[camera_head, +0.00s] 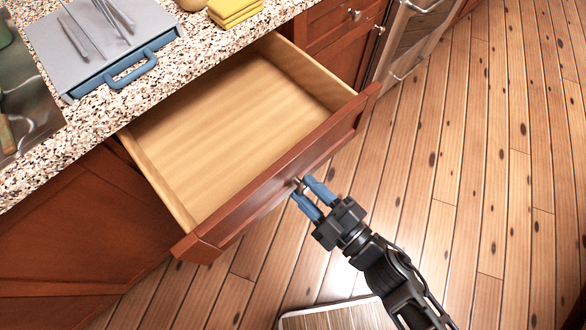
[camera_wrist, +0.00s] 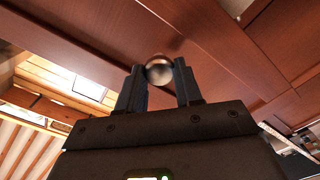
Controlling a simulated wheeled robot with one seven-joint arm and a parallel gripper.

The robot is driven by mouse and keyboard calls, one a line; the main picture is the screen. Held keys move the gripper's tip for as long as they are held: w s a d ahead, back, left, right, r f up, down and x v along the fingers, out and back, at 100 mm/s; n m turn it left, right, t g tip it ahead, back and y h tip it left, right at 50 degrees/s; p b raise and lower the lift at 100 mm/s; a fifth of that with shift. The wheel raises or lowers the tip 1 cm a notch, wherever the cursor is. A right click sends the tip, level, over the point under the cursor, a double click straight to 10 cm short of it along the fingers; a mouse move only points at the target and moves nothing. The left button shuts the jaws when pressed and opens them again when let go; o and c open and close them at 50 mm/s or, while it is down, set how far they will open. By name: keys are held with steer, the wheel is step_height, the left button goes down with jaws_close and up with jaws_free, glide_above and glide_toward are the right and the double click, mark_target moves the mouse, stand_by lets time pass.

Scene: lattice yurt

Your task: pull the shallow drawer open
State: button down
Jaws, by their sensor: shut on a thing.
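The shallow drawer (camera_head: 240,120) stands well out from the counter in the head view. Its inside is pale wood and looks empty. Its red-brown front (camera_head: 228,208) faces my arm and also fills much of the upper wrist view (camera_wrist: 120,35). A round metal knob (camera_wrist: 159,70) sits between my two fingers in the wrist view. My gripper (camera_head: 307,190) is shut on this knob, with its blue fingertips at the middle of the drawer front. In the head view the fingers hide most of the knob.
The speckled counter (camera_head: 200,62) above the drawer holds a grey tray with a blue handle (camera_head: 125,70) and yellow sponges (camera_head: 233,10). More cabinet doors (camera_head: 330,40) stand to the right. A pale-edged mat (camera_head: 340,316) lies on the floor below. The plank floor (camera_head: 470,180) is clear on the right.

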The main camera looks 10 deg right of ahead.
steer(key=shift+s+d, duration=0.35)
steer(key=shift+s, duration=0.2)
steer(key=c, duration=0.8)
jaws_free()
steer(key=shift+o, duration=0.2)
steer(key=b+v, duration=0.1)
steer(key=v, duration=0.6)
steer(key=shift+s+d, duration=0.25)
steer(key=shift+s, duration=0.05)
